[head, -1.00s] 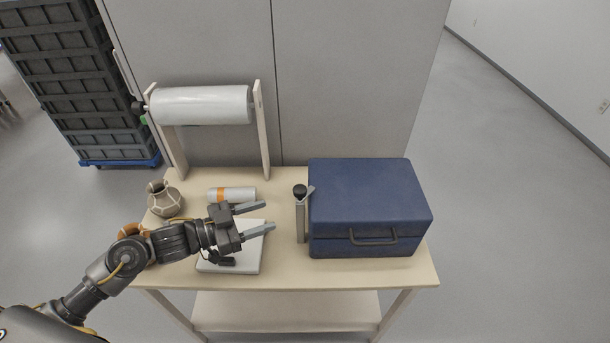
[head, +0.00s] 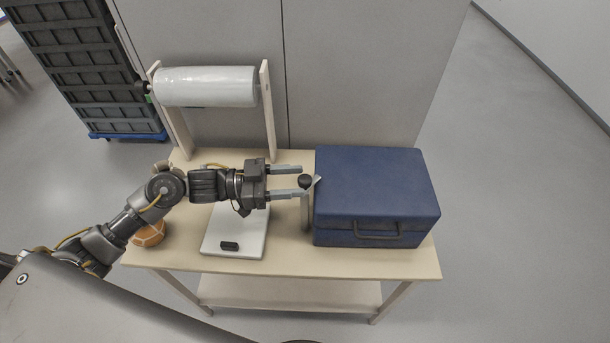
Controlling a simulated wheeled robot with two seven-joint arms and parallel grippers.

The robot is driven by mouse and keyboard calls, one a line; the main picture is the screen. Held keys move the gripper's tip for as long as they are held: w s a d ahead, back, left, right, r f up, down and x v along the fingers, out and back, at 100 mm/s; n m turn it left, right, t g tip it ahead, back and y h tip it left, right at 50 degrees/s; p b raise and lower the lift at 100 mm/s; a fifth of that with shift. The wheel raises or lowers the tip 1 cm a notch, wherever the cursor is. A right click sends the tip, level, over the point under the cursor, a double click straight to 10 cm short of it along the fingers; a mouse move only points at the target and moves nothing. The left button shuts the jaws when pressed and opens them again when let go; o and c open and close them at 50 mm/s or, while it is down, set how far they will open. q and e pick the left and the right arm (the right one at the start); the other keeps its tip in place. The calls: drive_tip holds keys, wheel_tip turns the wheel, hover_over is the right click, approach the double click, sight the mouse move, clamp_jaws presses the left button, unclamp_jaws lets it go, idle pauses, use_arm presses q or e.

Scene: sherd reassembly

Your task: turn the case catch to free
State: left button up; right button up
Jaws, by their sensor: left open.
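The blue case (head: 378,183) stands shut on the right of the table, its handle on the front face. At its left side a post (head: 305,213) carries a black knob (head: 305,181) with a small light lever (head: 317,181) beside it, which looks like the catch; the lever slants up to the right. My left gripper (head: 301,180) is open and points right, its two fingertips at the black knob. I cannot tell whether they touch it or stand above it. My right gripper is not in view.
A white board (head: 222,232) with a small black block (head: 229,246) lies under my left arm. A brown pot with pale lines (head: 149,234) stands at the left edge. A wrap roll (head: 207,87) on a wooden stand is at the back.

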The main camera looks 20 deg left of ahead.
sight(305, 178)
use_arm(q)
drive_tip(key=shift+x, duration=1.6)
drive_tip(key=shift+p, duration=0.35)
drive_tip(key=c, duration=1)
